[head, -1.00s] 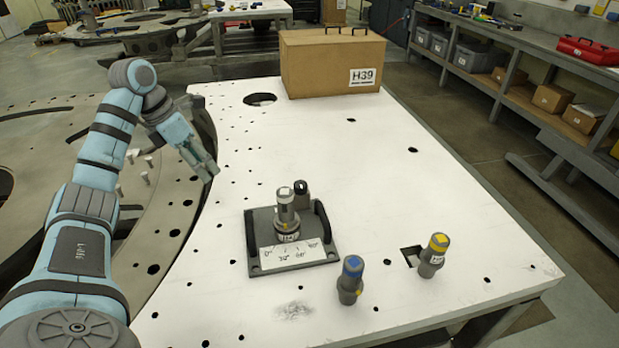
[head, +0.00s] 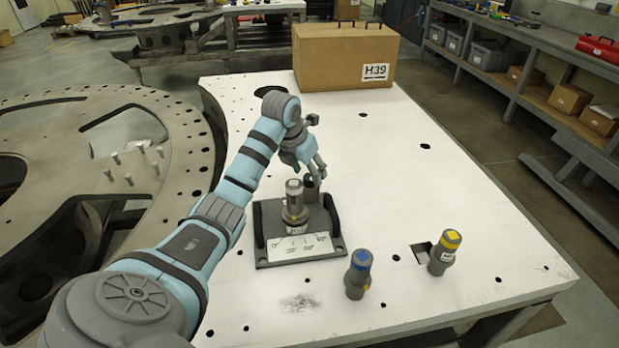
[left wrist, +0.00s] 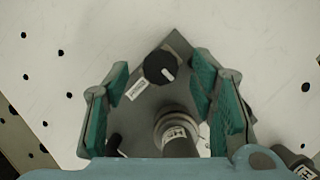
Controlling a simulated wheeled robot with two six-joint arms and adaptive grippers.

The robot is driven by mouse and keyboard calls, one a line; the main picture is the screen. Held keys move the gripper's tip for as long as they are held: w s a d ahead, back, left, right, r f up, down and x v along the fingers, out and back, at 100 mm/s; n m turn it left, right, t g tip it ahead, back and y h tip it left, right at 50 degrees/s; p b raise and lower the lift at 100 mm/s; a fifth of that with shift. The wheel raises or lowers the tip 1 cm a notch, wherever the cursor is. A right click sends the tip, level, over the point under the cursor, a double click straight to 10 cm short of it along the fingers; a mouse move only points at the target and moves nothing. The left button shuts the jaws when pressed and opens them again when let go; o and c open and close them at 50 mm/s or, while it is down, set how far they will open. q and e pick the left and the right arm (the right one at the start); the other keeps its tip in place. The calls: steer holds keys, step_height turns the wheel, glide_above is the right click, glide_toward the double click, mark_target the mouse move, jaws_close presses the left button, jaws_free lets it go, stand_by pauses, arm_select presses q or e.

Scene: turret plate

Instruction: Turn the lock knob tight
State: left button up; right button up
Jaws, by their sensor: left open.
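The lock knob, a black round knob with a white mark (left wrist: 160,67), stands at the back of a grey fixture plate (head: 262,250). In the head view the knob (head: 309,186) is partly hidden behind the post. A grey post with a light cap (head: 294,205) stands at the plate's middle, behind a white scale label (head: 300,246). My left gripper (head: 317,172) is open and empty, above and close to the knob. In the left wrist view the knob appears between the two green finger pads; I see no contact. My right gripper is not in view.
A blue-topped cylinder (head: 359,275) and a yellow-topped cylinder (head: 444,253) stand right of the plate, the latter beside a square hole. A cardboard box (head: 330,60) sits at the table's back. Black handles (head: 332,212) flank the post. The table's right middle is clear.

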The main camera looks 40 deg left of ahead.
arm_select(q)
steer(key=shift+x, duration=0.9)
steer(key=shift+s, duration=0.1)
steer(key=shift+c, duration=0.2)
steer(key=c, duration=1.1)
